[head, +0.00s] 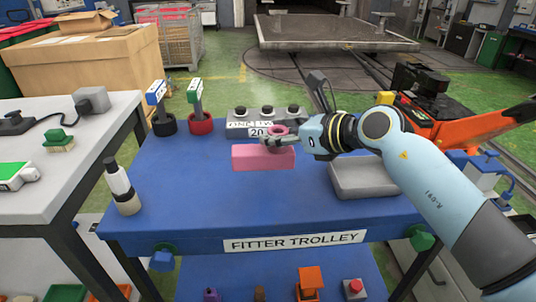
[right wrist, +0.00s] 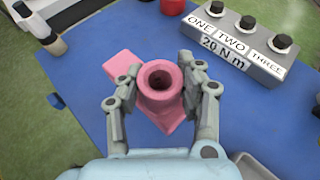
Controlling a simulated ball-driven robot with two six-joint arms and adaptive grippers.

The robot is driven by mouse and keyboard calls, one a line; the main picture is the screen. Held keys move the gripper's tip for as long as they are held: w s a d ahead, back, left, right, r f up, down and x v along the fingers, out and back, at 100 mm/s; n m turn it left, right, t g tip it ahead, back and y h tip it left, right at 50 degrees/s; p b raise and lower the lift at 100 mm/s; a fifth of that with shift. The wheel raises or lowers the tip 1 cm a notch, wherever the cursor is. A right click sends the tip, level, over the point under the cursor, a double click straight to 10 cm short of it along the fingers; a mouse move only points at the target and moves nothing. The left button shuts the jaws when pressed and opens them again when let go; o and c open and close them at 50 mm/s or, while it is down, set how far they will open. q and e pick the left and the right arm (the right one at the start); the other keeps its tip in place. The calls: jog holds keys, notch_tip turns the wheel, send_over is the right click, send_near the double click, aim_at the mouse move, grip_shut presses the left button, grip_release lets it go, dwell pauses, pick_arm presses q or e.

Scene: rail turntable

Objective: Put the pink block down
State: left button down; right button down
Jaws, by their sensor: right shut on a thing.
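The pink block (head: 260,158) is a long pink bar over the middle of the blue trolley top (head: 200,210), below the button box. A round pink collar (head: 278,130) with a hole rises from it. My right gripper (head: 279,142) comes in from the right, shut on the collar. In the right wrist view the fingers of my right gripper (right wrist: 162,92) sit on either side of the collar (right wrist: 161,84), with the pink block (right wrist: 122,66) below. I cannot tell whether the block touches the trolley top. My left gripper is not in view.
A grey button box (head: 265,117) stands behind the block. A grey tray (head: 362,180) lies to the right. A white bottle with a black cap (head: 122,185) stands at the left. A black cup (head: 164,126) and a red cup (head: 199,123) hold signs. The trolley's front middle is clear.

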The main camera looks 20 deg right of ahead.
aim_at(269, 154)
jog(key=shift+w+a+f, duration=0.6)
jog(key=shift+w+a, duration=0.05)
jog(key=shift+a, duration=0.15)
jog(key=shift+f+b, duration=0.4)
jog(key=shift+f, duration=1.65)
jog(key=shift+f, duration=0.1)
jog(key=c, duration=0.9)
grip_release()
jog(key=shift+o, duration=0.2)
jog(key=shift+s, duration=0.15)
jog(key=p+v, duration=0.1)
jog(key=v, duration=1.1)
